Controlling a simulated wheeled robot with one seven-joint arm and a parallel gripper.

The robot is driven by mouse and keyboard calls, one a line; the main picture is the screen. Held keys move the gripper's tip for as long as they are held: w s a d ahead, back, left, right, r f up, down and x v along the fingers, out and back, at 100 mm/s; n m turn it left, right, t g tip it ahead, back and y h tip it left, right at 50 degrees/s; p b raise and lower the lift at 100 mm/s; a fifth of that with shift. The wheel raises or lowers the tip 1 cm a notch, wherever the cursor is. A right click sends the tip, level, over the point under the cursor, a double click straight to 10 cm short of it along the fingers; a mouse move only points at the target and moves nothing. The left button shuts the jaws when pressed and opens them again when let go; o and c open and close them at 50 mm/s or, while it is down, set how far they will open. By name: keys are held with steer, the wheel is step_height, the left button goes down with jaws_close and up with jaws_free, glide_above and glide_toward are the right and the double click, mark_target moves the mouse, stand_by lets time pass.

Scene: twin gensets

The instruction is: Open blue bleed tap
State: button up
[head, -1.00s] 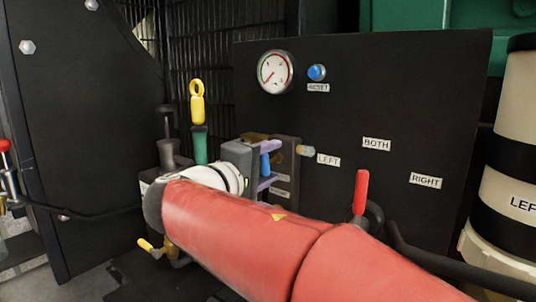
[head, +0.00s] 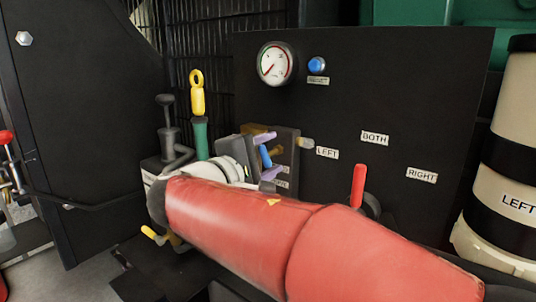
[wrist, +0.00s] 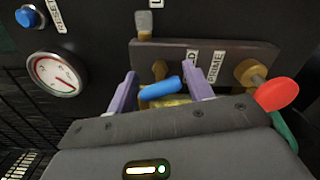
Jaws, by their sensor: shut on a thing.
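The blue bleed tap handle (head: 264,156) shows at the small valve plate (head: 285,147) on the black panel. It also shows in the wrist view as a blue bar (wrist: 160,87) lying slightly tilted, with a yellow part just below it. My gripper (head: 270,153) has pale purple fingers on either side of the handle; in the wrist view my gripper (wrist: 160,76) spans the bar, with its ends at the fingers. My gripper is shut on the handle. A label beside the tap is mostly covered by a finger; only a last letter D shows.
A PRIME label (wrist: 215,67) and a red knob (wrist: 277,94) lie right of the fingers in the wrist view. A gauge (head: 274,64) and blue button (head: 316,65) sit above.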

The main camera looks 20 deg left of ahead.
steer(key=shift+r, duration=0.1)
steer(key=o, duration=0.9)
steer(key=shift+a, duration=0.1)
steer(key=v, duration=0.7)
steer(key=shift+s+a, duration=0.1)
steer(key=shift+s, duration=0.3)
